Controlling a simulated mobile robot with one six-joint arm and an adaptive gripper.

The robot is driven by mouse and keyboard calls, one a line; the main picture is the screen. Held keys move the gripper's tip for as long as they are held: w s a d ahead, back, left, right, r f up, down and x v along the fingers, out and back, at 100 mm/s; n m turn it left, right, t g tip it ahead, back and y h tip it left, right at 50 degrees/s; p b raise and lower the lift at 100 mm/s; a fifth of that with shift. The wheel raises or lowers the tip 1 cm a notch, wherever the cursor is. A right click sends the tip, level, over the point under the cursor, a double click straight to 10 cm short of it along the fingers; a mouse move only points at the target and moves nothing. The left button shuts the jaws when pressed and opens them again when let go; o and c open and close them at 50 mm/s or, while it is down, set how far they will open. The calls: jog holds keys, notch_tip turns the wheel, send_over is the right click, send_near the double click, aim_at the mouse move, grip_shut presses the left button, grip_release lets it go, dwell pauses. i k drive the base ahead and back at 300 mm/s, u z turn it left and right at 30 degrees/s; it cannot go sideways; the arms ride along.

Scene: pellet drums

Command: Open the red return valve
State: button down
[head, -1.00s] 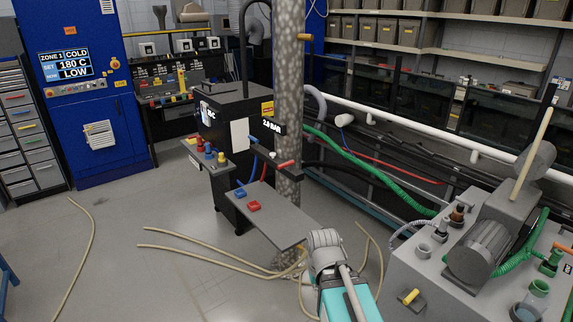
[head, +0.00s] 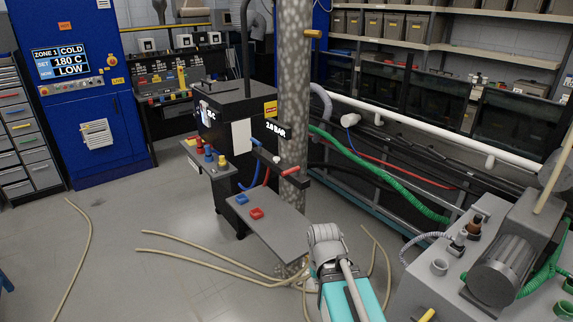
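The red valve handle (head: 292,171) sits on a dark bar in front of the mottled column, right of the black controller cabinet (head: 236,125). A red hose hangs below this bar. A blue handle (head: 256,143) sits to its upper left, with a blue hose below. A "2.8 BAR" label (head: 275,129) shows above them. My arm, teal with a grey joint, shows at the bottom centre, below and apart from the red handle. My gripper is not in view.
A grey shelf plate (head: 275,226) with a blue and a red block juts out below the valves. Tan hoses (head: 200,260) lie on the floor. A grey machine with a motor (head: 503,268) stands at the right. The floor at left centre is mostly clear.

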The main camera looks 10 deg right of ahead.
aim_at(295, 170)
jog(key=i, duration=1.3)
jog(key=z, duration=0.05)
